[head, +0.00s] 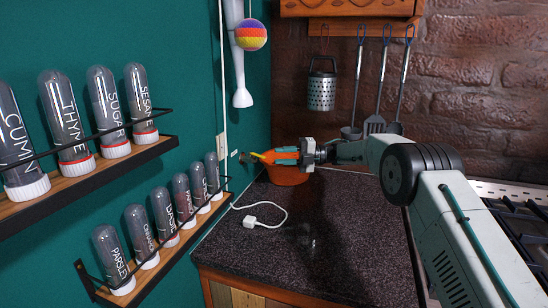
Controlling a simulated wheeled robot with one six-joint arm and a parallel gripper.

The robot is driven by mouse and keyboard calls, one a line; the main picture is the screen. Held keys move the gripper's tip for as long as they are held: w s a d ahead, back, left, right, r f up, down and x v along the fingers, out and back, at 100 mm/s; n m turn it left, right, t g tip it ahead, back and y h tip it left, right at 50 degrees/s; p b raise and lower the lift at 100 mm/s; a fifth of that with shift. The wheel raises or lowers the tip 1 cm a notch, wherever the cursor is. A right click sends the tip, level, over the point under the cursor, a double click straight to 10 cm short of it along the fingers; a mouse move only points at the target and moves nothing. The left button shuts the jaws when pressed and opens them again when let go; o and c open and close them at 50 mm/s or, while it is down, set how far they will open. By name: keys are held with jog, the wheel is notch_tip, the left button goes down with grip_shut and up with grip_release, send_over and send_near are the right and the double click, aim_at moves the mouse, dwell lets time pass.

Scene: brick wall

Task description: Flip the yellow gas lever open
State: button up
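A small yellow piece (257,157), which may be the gas lever, shows beside the teal wall in the back corner. It is small and partly covered by my gripper, so I cannot tell how it is turned. My gripper (272,157) has teal and orange parts and points left, with its tips at or very near the yellow piece. I cannot tell whether they touch it, or whether the fingers are open or shut.
An orange-red bowl (288,175) sits on the dark counter (330,240) just below my gripper. A white cable with a plug (250,221) lies nearby. Spice racks (90,180) line the left wall. A grater (321,92) and utensils hang behind. A stove (525,220) is at right.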

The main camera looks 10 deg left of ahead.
aim_at(256, 155)
jog(key=shift+c, duration=0.4)
jog(key=shift+a+r, duration=0.1)
jog(key=shift+r, duration=0.05)
grip_shut()
jog(key=s+a+r+m+t+y, duration=0.2)
jog(key=s+a+r+m+t, duration=0.35)
jog(key=t, duration=0.45)
jog(key=s+d+f+m+t+h, duration=0.3)
jog(key=s+f+m+t+h, duration=0.4)
jog(key=s, duration=0.3)
jog(key=w+a+r+h, duration=0.1)
jog(key=w+a, duration=0.3)
jog(key=w, duration=0.6)
jog(key=shift+w+a+n, duration=0.15)
jog(key=shift+w+n, duration=0.05)
jog(key=shift+n, duration=0.15)
